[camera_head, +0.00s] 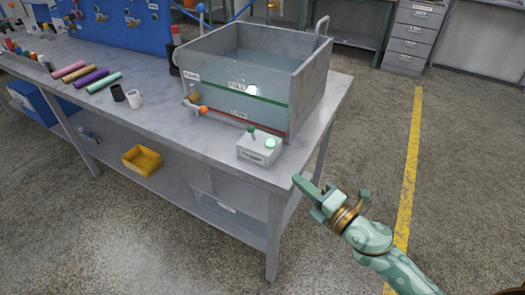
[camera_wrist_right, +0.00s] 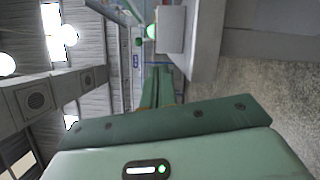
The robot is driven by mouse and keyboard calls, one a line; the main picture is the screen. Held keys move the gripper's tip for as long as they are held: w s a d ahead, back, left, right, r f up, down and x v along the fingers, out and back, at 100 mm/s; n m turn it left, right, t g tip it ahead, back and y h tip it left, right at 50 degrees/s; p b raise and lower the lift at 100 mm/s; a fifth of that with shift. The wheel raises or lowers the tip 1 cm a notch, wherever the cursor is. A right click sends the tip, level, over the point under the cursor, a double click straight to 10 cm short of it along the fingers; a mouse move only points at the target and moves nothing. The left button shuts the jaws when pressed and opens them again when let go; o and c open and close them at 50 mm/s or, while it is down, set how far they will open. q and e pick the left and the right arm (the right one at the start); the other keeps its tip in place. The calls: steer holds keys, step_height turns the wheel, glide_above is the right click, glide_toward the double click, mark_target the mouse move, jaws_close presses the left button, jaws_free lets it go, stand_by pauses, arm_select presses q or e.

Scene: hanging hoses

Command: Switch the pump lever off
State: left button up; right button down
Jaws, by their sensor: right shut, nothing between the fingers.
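The pump box (camera_head: 257,150), white and labelled PUMP, stands on the near right corner of the workbench, in front of the tank. Its short lever (camera_head: 251,133) has a dark green knob and stands up from the box top, beside a lit green lamp (camera_head: 270,143). My right gripper (camera_head: 300,183) is shut and empty, off the bench's right edge, apart from the box and to its lower right. In the right wrist view the box (camera_wrist_right: 171,28), lamp (camera_wrist_right: 151,31) and lever knob (camera_wrist_right: 138,42) show sideways beyond the fingers (camera_wrist_right: 165,88). My left gripper is out of view.
The clear tank (camera_head: 235,90) of water, with green FULL and red LOW lines, stands behind the box. An orange-handled valve (camera_head: 203,110) sticks out from its front. Floor right of the bench is clear.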

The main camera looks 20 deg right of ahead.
mark_target(260, 152)
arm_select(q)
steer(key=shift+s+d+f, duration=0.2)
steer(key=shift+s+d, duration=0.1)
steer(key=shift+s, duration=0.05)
arm_select(e)
steer(key=n+y, duration=0.1)
steer(key=a+r+n+y, duration=0.1)
steer(key=n, duration=0.1)
steer(key=a+r+n+y, duration=0.1)
steer(key=shift+r+n+g, duration=0.2)
steer(key=shift+n+g, duration=0.1)
steer(key=shift+g, duration=0.1)
steer(key=p+x, duration=0.1)
steer(key=x, duration=0.8)
steer(key=shift+w+a+r, duration=0.15)
steer(key=shift+w, duration=0.2)
steer(key=shift+w+d+r, duration=0.1)
steer(key=shift+w+r, duration=0.1)
steer(key=shift+w, duration=0.4)
steer(key=shift+w+d+r, duration=0.15)
steer(key=shift+w, duration=0.45)
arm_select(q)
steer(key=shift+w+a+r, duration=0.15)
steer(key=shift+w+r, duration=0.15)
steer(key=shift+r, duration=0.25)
arm_select(e)
steer(key=shift+w+d+r, duration=0.2)
steer(key=shift+w+r, duration=0.1)
steer(key=shift+w, duration=0.4)
